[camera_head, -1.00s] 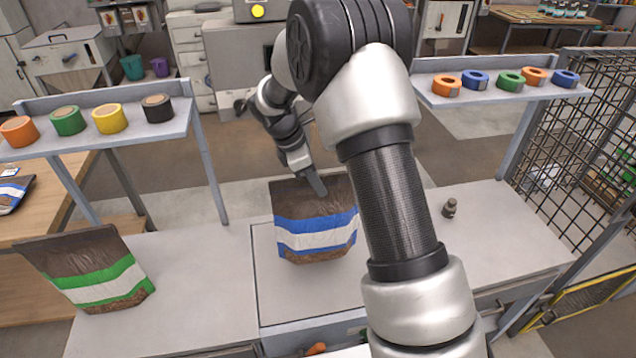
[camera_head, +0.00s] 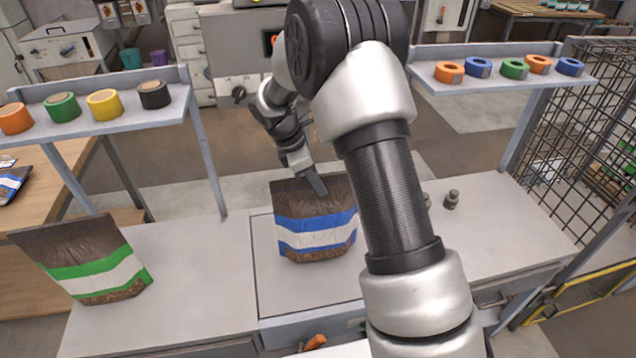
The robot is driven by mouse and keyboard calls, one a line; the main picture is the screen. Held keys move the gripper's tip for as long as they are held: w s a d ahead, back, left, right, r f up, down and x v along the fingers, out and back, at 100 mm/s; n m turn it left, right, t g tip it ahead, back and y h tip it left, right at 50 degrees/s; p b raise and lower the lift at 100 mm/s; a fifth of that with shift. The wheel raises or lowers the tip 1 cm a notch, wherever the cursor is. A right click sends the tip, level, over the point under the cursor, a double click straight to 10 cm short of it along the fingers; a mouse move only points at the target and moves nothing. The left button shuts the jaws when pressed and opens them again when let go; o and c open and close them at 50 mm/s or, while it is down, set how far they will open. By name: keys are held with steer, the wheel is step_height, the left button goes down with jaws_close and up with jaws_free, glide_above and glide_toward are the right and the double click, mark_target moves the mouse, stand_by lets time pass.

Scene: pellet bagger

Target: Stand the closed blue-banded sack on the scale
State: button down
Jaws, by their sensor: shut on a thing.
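The blue-banded sack (camera_head: 314,236) is dark brown with a blue, white and blue band. My gripper (camera_head: 317,184) is shut on the sack's top edge from behind. The fingertips and the grip are partly hidden.
A green-banded sack (camera_head: 90,262) leans at the bench's left. Two small grey weights stand right of my arm, one (camera_head: 451,199) in clear view. Tape rolls sit on a left shelf (camera_head: 130,118) and a right shelf (camera_head: 500,87). A wire mesh fence (camera_head: 585,135) bounds the right.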

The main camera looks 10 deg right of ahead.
steer(key=shift+f, duration=0.35)
steer(key=c, duration=1.8)
jaws_free()
steer(key=shift+r, duration=0.1)
steer(key=v, duration=1.7)
steer(key=shift+a, duration=0.15)
